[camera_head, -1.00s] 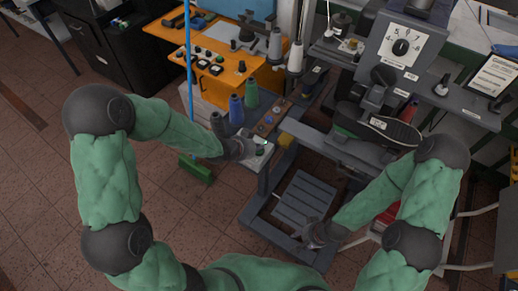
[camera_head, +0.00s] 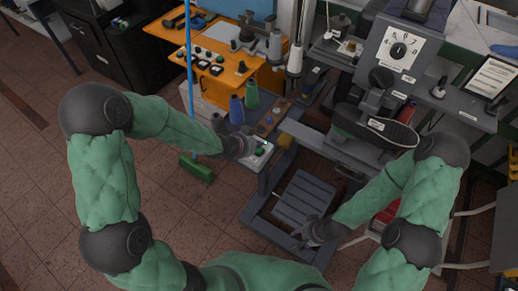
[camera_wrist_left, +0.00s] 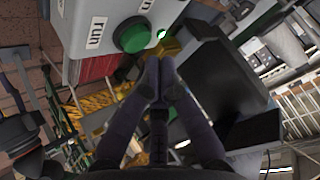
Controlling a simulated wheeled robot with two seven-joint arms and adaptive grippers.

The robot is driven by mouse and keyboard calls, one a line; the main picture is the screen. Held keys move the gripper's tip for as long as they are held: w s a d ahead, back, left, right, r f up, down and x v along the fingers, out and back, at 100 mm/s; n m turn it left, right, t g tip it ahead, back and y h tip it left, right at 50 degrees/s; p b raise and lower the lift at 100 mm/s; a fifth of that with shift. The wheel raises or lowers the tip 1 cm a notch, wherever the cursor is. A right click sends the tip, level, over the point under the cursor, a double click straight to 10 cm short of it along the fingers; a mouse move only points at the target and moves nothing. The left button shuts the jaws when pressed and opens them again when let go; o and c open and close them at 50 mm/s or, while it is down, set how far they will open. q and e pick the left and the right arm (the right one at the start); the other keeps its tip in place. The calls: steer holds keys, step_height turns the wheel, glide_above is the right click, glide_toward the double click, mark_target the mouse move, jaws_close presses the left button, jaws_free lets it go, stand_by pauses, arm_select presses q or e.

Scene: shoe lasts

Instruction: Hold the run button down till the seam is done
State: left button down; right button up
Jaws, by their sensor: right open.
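The green run button (camera_wrist_left: 133,35) is on a light grey control box (camera_wrist_left: 75,40), beside a label reading "run" (camera_wrist_left: 96,32). A small lit green lamp (camera_wrist_left: 161,34) is beside the button. My left gripper (camera_wrist_left: 158,68) has its fingertips together, with nothing between them. In the wrist view the tips are just below and right of the button, and I cannot tell whether they touch it. In the head view the left gripper (camera_head: 246,145) is over the box edge, beside the green button (camera_head: 260,151). My right gripper (camera_head: 304,236) is open and empty, low over the machine's base.
A dark shoe (camera_head: 395,131) sits sole up on the grey machine, under a numbered dial (camera_head: 400,50). Blue and green thread spools (camera_head: 251,94) stand behind the control box. An orange bench (camera_head: 220,75) is at the back. A blue pole with a green foot (camera_head: 196,168) stands left.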

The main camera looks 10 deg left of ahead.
mark_target(257, 151)
arm_select(q)
steer(key=shift+r+p, duration=1.7)
steer(key=shift+r, duration=0.7)
steer(key=shift+f, duration=0.1)
